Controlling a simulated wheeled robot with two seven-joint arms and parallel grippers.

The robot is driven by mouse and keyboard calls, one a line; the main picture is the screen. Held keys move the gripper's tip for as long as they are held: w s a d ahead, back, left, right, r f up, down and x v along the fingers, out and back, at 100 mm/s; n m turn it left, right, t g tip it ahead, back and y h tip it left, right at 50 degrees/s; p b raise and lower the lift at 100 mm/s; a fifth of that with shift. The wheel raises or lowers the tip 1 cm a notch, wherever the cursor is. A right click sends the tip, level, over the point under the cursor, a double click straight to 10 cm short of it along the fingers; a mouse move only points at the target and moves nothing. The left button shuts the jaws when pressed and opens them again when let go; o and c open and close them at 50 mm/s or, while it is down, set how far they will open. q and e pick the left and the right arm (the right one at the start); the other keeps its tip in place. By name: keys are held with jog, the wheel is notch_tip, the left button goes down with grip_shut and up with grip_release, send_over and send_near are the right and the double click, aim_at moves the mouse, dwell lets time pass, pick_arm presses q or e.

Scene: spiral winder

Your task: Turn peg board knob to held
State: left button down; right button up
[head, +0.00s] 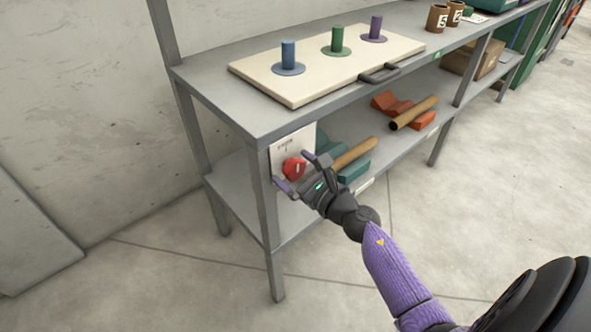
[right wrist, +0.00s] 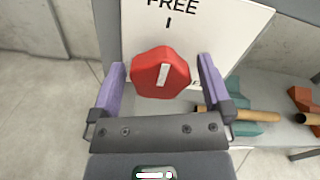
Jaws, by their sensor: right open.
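The red knob (head: 294,168) sits on a pale panel (head: 291,146) fixed at the near end of the grey bench, below the top. In the right wrist view the knob (right wrist: 160,73) is faceted, with a white bar that stands nearly upright, below the word FREE and its mark. My right gripper (head: 295,170) is open, its two purple fingers (right wrist: 162,85) on either side of the knob with gaps visible. The peg board (head: 266,68) lies on the bench top with blue, green and purple pegs. My left gripper is not in view.
The bench's front leg (head: 267,215) stands close to my right gripper. On the lower shelf are teal blocks (head: 354,168), orange blocks (head: 386,101) and brown tubes (head: 414,112). Brown cups (head: 437,18) stand farther along the top. The floor in front is clear.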

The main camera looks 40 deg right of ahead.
jog(key=shift+c, duration=1.7)
jog(key=c, duration=0.9)
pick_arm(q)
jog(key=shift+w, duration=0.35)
